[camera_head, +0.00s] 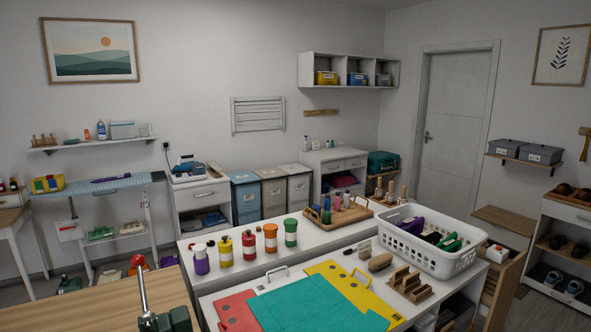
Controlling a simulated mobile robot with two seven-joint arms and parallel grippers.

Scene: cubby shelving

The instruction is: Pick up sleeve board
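I cannot pick out a sleeve board for certain. A long ironing board (100,185) with a blue patterned cover stands against the wall at the left. A small, narrow tan item (215,170) lies beside the iron (187,168) on a white cabinet; it is too small to tell what it is. Neither of my grippers shows in the head view.
A white worktable (228,262) with several bottles and coloured mats fills the front. A white basket (430,240) stands at its right.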

